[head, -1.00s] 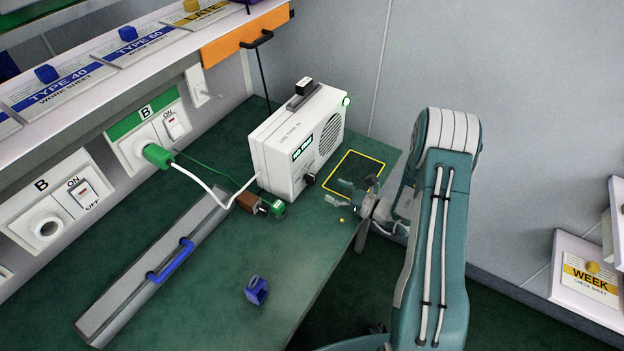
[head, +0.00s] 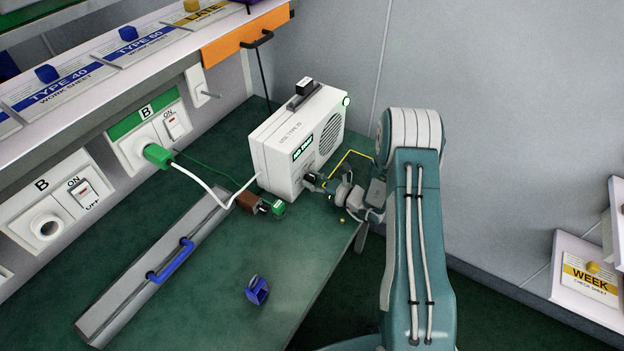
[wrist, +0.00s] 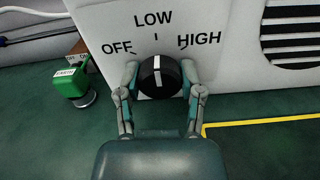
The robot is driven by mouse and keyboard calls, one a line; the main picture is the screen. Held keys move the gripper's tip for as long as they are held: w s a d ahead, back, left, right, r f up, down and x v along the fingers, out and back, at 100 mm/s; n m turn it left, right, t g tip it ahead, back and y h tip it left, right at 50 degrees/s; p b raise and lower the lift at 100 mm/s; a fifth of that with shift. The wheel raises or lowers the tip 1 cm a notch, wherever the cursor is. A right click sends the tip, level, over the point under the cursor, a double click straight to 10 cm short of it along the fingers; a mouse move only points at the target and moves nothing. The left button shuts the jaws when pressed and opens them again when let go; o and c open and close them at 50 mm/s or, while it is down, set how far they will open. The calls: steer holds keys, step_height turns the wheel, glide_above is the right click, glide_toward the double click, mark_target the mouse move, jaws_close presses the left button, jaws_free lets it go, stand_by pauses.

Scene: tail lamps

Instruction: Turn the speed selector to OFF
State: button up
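The white line on the knob points up, roughly at LOW. My gripper (wrist: 160,88) has one finger on each side of the knob, the fingers apart. I cannot tell whether both fingertips press on it.
A green plug (head: 277,208) with a brown block lies left of the knob; it also shows in the wrist view (wrist: 72,86). A white cable runs to a green wall plug (head: 158,156). A blue clip (head: 257,290) lies on the bench. A yellow outline (head: 352,153) lies right of the machine.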

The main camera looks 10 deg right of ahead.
steer(key=shift+w, duration=0.1)
stand_by(0.3)
steer(key=n, duration=0.6)
steer(key=shift+n, duration=0.3)
steer(key=n, duration=0.5)
steer(key=shift+n, duration=0.3)
steer(key=o, duration=1.2)
steer(key=shift+a, duration=0.1)
steer(key=v, duration=1.2)
